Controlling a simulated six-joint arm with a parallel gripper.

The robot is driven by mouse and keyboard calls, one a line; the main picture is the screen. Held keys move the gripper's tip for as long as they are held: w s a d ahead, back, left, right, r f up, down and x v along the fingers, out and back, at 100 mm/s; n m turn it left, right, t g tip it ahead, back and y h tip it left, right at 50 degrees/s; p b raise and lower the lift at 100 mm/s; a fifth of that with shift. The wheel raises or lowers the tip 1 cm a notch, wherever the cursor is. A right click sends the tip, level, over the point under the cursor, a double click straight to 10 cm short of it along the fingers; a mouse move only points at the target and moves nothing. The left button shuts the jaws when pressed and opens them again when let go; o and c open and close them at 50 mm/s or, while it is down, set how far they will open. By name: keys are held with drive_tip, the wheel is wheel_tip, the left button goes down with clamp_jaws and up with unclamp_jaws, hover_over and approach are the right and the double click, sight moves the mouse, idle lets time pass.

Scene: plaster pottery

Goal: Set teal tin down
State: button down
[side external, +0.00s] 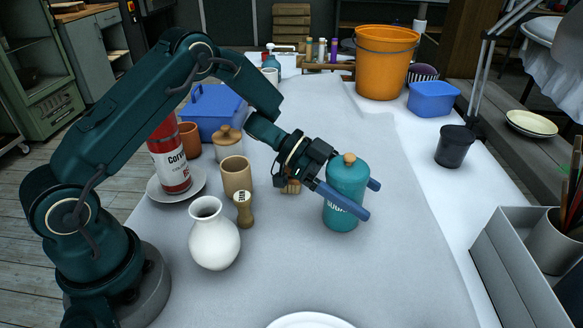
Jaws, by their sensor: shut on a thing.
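The teal tin (345,181) is a rounded canister with white lettering and a tan knob on top. It is upright, right of centre in the side external view. My gripper (360,199) is shut on the tin, with one blue finger across its front and the other showing at its right side behind. The front finger hides part of the lettering. I cannot tell whether the tin's base touches the grey-white tabletop (400,260) or is slightly above it.
A white vase (214,234), a wooden stamp (243,210) and a tan cup (236,177) stand left of the tin. A dark cup (454,147) stands to the right. A white plate (310,321) lies at the front edge.

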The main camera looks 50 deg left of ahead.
drive_tip(key=shift+f, duration=0.1)
unclamp_jaws()
